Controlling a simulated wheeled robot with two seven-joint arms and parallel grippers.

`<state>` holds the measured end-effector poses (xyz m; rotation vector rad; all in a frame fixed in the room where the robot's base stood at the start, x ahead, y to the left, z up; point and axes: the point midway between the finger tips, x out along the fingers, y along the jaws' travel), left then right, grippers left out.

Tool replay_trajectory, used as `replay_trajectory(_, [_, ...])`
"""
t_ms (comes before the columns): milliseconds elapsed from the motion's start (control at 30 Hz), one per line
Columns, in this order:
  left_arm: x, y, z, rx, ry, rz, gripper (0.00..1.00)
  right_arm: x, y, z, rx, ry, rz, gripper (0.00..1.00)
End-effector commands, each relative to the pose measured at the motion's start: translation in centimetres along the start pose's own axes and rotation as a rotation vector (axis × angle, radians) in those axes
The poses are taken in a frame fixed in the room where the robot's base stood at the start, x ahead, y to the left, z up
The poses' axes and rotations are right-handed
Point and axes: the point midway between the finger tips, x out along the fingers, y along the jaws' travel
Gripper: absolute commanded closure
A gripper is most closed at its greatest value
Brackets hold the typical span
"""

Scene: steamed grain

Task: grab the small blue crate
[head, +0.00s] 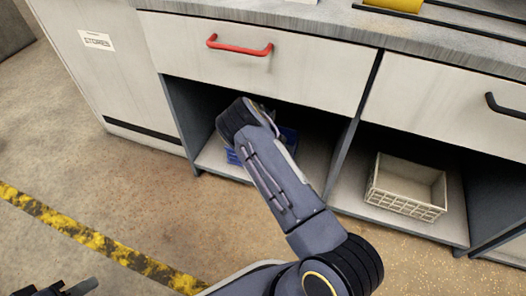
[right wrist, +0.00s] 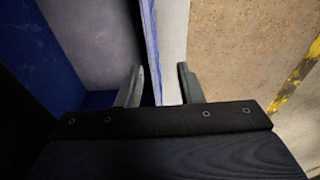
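The small blue crate (head: 233,156) sits on the lower shelf of the left open compartment, mostly hidden behind my right arm in the head view. My right gripper is hidden behind its own wrist in the head view. In the right wrist view, my right gripper (right wrist: 160,88) has its fingers apart, with a thin blue crate wall (right wrist: 150,40) between them. There is a visible gap beside the wall, so it is not clamped. My left gripper (head: 58,288) is at the bottom left corner, partly cut off, away from the crate.
A cream basket (head: 405,187) stands in the right compartment. A drawer with a red handle (head: 240,47) is above the blue crate, and a drawer with a black handle (head: 504,107) is to the right. The floor in front is clear, with a yellow-black stripe (head: 95,240).

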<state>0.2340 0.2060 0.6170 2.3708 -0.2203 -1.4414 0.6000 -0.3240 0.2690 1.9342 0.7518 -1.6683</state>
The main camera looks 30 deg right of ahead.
Motion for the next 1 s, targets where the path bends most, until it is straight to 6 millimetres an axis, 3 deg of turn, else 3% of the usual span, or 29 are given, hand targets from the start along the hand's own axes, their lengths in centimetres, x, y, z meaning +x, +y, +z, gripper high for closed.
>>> replay_trajectory(367, [1.8, -0.8, 0.9, 0.0, 0.0, 0.0, 0.64, 3.5, 0.2, 0.2, 0.002, 0.003, -0.001, 0.66])
replay_trajectory(633, [4.2, -1.9, 2.1, 0.0, -0.001, 0.0, 0.64, 7.5, 0.8, 0.9, 0.0, 0.002, -0.001, 0.66])
replay_trajectory(900, [4.2, -1.9, 2.1, 0.0, 0.0, 0.0, 0.64, 7.7, 0.8, 0.8, 0.001, 0.003, 0.0, 0.66])
replay_trajectory(1000, [4.2, -1.9, 2.1, 0.0, 0.0, 0.0, 0.64, 7.7, 0.8, 0.8, 0.001, 0.003, -0.001, 0.77])
